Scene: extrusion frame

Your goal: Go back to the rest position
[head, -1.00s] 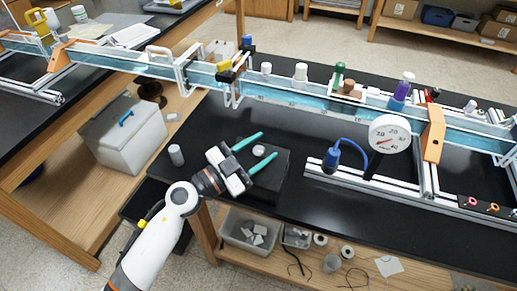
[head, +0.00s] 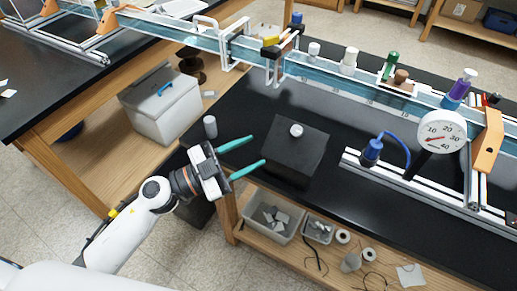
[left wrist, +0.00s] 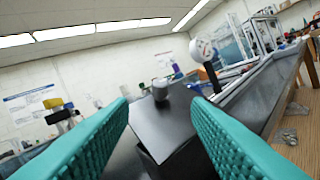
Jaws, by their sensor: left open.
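My left gripper (head: 250,155) is open with teal fingers and nothing between them. It is in the air at the left end of the black bench, left of a black box (head: 290,158). A small white cap (head: 296,131) sits on top of the box. My right gripper is not in view.
The black bench (head: 340,190) carries a blue channel in an extrusion frame (head: 340,90) and a round gauge (head: 441,131). A small grey cylinder (head: 210,126) stands at the bench's left end. A grey bin (head: 270,215) sits on the shelf below.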

